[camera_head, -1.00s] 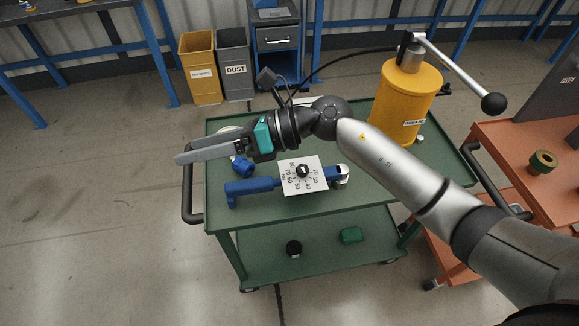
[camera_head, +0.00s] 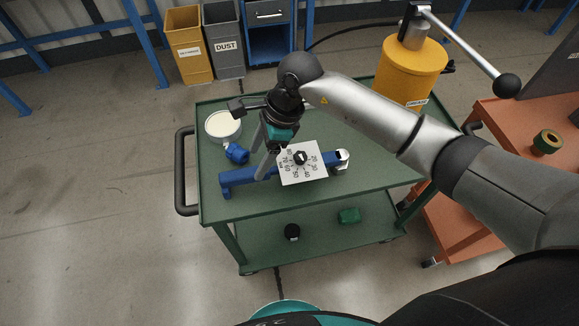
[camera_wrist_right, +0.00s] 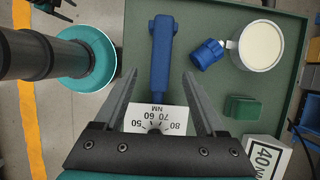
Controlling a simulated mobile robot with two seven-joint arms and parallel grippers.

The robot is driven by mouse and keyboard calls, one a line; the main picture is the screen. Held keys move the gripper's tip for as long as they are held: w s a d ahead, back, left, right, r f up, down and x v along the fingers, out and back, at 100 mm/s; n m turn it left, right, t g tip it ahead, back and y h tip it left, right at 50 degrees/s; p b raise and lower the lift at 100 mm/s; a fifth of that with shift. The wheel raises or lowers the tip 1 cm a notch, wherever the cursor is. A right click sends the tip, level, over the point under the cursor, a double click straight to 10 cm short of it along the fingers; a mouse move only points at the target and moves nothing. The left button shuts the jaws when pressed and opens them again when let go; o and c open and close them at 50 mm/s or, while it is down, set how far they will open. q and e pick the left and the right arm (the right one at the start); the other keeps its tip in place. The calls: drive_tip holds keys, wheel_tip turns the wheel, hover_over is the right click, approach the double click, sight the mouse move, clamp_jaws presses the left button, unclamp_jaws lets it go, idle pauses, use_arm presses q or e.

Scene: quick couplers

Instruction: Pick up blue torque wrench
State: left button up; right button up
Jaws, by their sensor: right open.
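The blue torque wrench (camera_head: 238,179) lies on the green cart's top (camera_head: 340,193), its handle toward the left and a white dial plate (camera_head: 313,174) near its right end. My right gripper (camera_head: 264,164) is open and points down over the wrench, beside the plate's left edge. In the right wrist view the open gripper (camera_wrist_right: 160,78) has a finger on each side of the wrench's blue shaft (camera_wrist_right: 160,62). The fingers look apart from it; their exact height above it is unclear. My left gripper is not in view.
A blue fitting (camera_head: 237,153) and a round white-topped dish (camera_head: 222,126) lie behind the handle. The wrist view shows a green block (camera_wrist_right: 241,107) and a labelled box (camera_wrist_right: 268,155). A yellow canister (camera_head: 409,68) stands at the cart's back right.

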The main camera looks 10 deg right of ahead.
sight(254, 170)
drive_tip(key=shift+d+b+x, duration=0.15)
drive_tip(key=shift+b+x, duration=0.1)
drive_tip(key=shift+x, duration=1.5)
drive_tip(key=shift+d+b+x, duration=0.15)
drive_tip(key=shift+b+x, duration=0.05)
drive_tip(key=shift+x, duration=1.6)
drive_tip(key=shift+c, duration=0.3)
clamp_jaws()
drive_tip(key=shift+w, duration=0.1)
